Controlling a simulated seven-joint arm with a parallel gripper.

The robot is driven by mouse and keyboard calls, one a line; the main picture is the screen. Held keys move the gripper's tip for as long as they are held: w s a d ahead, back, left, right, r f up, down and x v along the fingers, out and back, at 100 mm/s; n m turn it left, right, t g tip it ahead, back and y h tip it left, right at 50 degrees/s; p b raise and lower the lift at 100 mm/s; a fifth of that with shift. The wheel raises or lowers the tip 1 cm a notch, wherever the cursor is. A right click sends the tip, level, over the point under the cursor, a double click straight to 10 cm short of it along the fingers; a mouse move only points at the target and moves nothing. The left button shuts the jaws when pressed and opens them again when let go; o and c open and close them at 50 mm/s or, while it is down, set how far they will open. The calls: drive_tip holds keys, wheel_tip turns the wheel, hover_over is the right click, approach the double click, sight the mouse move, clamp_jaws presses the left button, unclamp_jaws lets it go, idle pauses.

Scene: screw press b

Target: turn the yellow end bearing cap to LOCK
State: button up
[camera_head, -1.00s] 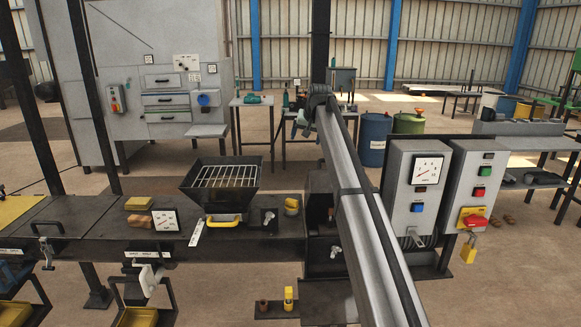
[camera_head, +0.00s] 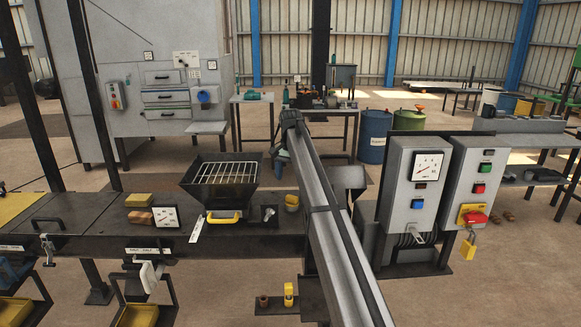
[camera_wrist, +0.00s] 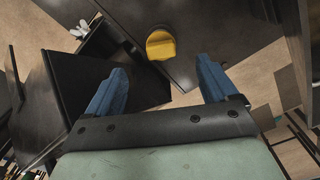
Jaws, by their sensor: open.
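The yellow end bearing cap (camera_head: 292,200) sits on top of the dark press body, just right of the hopper in the head view. In the wrist view the cap (camera_wrist: 161,45) is a rounded yellow shape with a raised bar across it. It lies beyond my fingertips, near the middle between them. My gripper (camera_head: 279,162) is above and behind the cap in the head view. In the wrist view my gripper (camera_wrist: 162,70) shows two blue fingers spread apart with nothing between them. The cap's LOCK marking cannot be read.
The black hopper (camera_head: 220,183) with its wire grate stands left of the cap. A small knob (camera_head: 269,213) is between them. Grey control boxes (camera_head: 414,190) stand to the right. A lower shelf (camera_head: 272,307) carries a small yellow item (camera_head: 289,294).

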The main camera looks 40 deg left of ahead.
sight(290, 197)
wheel_tip(290, 197, down, 11)
drive_tip(key=shift+r, duration=0.2)
idle(0.3)
drive_tip(key=c, duration=1.1)
drive_tip(key=m, duration=0.3)
drive_tip(key=shift+a+m, duration=0.1)
drive_tip(key=shift+m, duration=0.3)
drive_tip(key=shift+c, duration=0.2)
drive_tip(key=shift+m, duration=0.4)
drive_tip(key=m, duration=0.2)
drive_tip(key=shift+a+f+m, duration=0.1)
drive_tip(key=shift+a+m, duration=0.05)
drive_tip(key=shift+m, duration=1.15)
drive_tip(key=shift+f, duration=0.1)
